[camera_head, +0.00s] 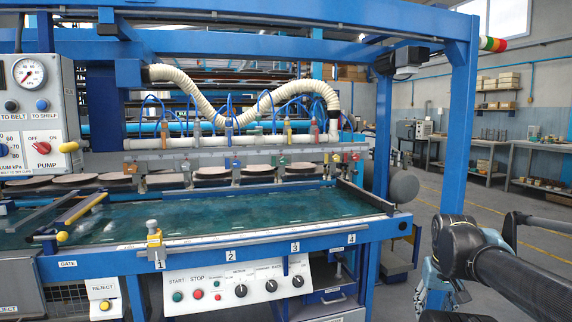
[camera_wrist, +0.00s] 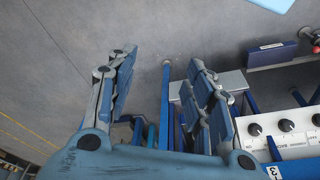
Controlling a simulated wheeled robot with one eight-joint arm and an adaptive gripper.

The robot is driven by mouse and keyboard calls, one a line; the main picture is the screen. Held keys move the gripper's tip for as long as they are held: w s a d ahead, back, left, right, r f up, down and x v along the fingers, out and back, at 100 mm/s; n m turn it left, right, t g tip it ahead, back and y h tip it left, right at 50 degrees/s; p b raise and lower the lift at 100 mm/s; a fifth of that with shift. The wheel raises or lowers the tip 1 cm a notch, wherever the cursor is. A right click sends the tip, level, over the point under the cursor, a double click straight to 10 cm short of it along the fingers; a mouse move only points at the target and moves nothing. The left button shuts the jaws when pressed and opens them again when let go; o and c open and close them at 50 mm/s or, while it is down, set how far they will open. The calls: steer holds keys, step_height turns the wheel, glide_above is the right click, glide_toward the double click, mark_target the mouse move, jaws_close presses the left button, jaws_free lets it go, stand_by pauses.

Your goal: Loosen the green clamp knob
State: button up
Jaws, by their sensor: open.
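My gripper (camera_wrist: 160,65) shows in the wrist view with its two blue fingers spread wide apart and nothing between them. A row of small coloured clamps hangs along the grey bar (camera_head: 220,154) above the green belt (camera_head: 230,215). My gripper is away from the bar and touches no knob.
A blue frame post (camera_head: 460,120) stands between the bar and the open floor at right. A control panel (camera_head: 240,285) with dials sits below the belt's front rail. Hoses (camera_head: 240,110) arch over the bar. In the wrist view, grey floor (camera_wrist: 220,30) lies beyond my fingers.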

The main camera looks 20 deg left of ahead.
steer(key=w+a+r+t, duration=0.3)
steer(key=w+a+r, duration=0.2)
steer(key=w+r, duration=0.55)
step_height(320, 180, up, 25)
steer(key=n+t+y, duration=0.4)
steer(key=t+y, duration=0.1)
steer(key=y, duration=0.3)
glide_above(285, 161)
steer(key=s+d, duration=1)
steer(key=s, duration=0.3)
steer(key=x, duration=1.6)
steer(key=shift+w+a+r, duration=0.25)
steer(key=shift+w+a, duration=0.1)
steer(key=shift+a, duration=0.05)
steer(key=shift+c, duration=0.3)
steer(key=c, duration=1)
